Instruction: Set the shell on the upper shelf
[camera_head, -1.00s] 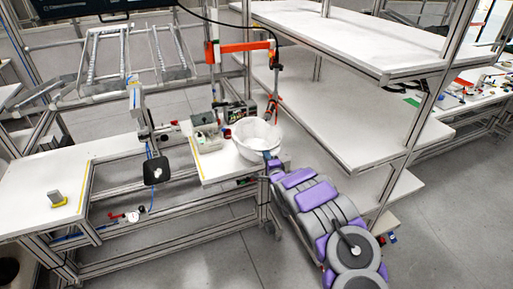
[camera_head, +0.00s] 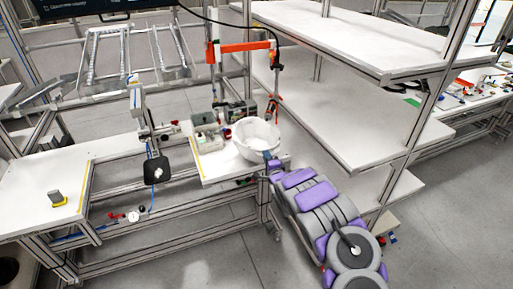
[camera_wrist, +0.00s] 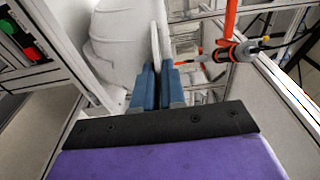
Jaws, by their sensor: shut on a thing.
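The white helmet shell (camera_head: 257,139) is at the right end of the workbench in the head view, with its open side up. My gripper (camera_head: 271,160) is at its near right rim. In the wrist view the blue fingers of my gripper (camera_wrist: 158,75) are shut on the thin rim of the shell (camera_wrist: 112,45). Whether the shell touches the bench is hard to tell. The upper shelf (camera_head: 365,35) of the rack is at the upper right, above and to the right of the shell. It is bare where I see it.
A lower shelf (camera_head: 345,120) of the same rack sits below the upper one, close to the shell's right. A grey box (camera_head: 208,137) stands left of the shell. An orange tool (camera_wrist: 238,50) hangs near it in the wrist view. Metal posts (camera_head: 435,95) flank the shelves.

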